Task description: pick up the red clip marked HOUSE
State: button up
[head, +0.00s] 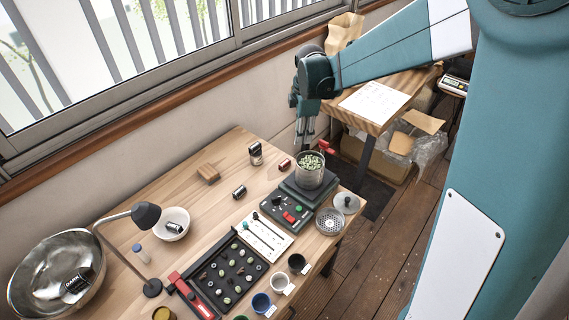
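My gripper (304,143) hangs pointing down above the far right part of the table, just behind the glass of green beans (312,168). Its two fingers show with a narrow gap and nothing visible between them. A small red clip-like piece (327,147) shows just right of the fingertips, near the glass; I cannot tell what it rests on or whether a finger touches it. A small red-and-dark piece (285,165) lies on the table left of the glass. No HOUSE marking is readable on either.
The glass stands on a dark scale (309,190). The wooden table (225,195) also holds a dark-lidded jar (256,153), a wooden block (208,173), a black sorting tray (210,299), a lamp (146,214), a steel bowl (30,265) and several cups. A second table (400,84) stands behind.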

aim_at(285, 162)
jog(key=w+a+f+n, duration=0.1)
jog(key=w+f+n, duration=0.1)
jog(key=f, duration=0.3)
jog(key=w+a+f+n+g, duration=0.1)
jog(key=w+a+f+n, duration=0.1)
jog(key=w+f, duration=0.2)
jog(key=w+a+f+n+g, duration=0.1)
jog(key=w+a+f+n, duration=0.1)
jog(key=f, duration=0.5)
jog(key=shift+w+a+f+n+p, duration=0.15)
jog(key=shift+w+f+n+p, duration=0.2)
jog(key=shift+w+n, duration=0.35)
jog(key=shift+w+f, duration=0.15)
jog(key=shift+f, duration=0.1)
jog(key=shift+f, duration=1.3)
jog(key=shift+f+b, duration=0.65)
jog(key=shift+f, duration=1.95)
jog(key=shift+c, duration=0.3)
